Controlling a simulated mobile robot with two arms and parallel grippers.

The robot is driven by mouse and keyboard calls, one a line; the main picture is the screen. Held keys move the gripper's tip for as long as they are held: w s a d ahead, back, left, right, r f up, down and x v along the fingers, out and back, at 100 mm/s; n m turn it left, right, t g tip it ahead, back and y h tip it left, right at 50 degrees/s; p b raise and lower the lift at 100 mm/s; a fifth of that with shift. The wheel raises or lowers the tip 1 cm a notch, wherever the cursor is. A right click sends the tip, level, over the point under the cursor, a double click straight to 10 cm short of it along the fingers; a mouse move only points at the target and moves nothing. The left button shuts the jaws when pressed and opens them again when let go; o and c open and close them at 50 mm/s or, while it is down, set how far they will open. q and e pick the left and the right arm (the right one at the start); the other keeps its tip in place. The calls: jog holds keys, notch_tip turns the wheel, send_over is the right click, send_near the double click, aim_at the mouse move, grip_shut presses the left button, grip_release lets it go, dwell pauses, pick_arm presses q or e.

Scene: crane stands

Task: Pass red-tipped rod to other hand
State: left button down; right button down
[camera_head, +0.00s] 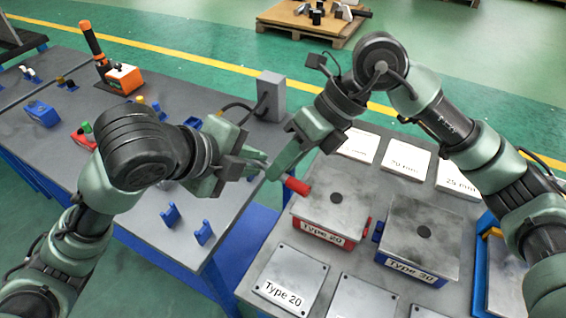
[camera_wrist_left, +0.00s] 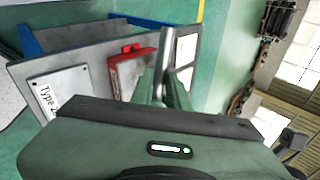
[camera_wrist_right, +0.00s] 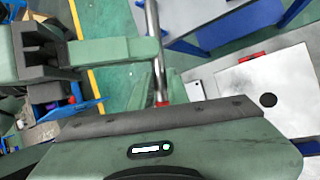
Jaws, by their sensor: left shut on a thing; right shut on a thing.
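The red-tipped rod shows its red end (camera_head: 296,186) in the head view, just right of where my two grippers meet. My left gripper (camera_head: 258,168) is shut on the rod from the left. My right gripper (camera_head: 274,173) is shut on it from above, closer to the red end. In the left wrist view the grey metal rod (camera_wrist_left: 168,48) stands up between the left fingers. In the right wrist view the bare metal shaft (camera_wrist_right: 152,30) runs down into the right fingers, with a bit of red beside them. The grippers hide the rod's middle in the head view.
The red Type 20 stand (camera_head: 335,212) and blue Type 30 stand (camera_head: 420,240) sit on the right table below the rod. Flat labelled plates (camera_head: 290,283) lie around them. The left table (camera_head: 180,255) holds an orange-black tool (camera_head: 124,78), blue holders and a grey box (camera_head: 271,96).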

dwell(0.7)
pick_arm(q)
jog(key=c, duration=1.3)
grip_release()
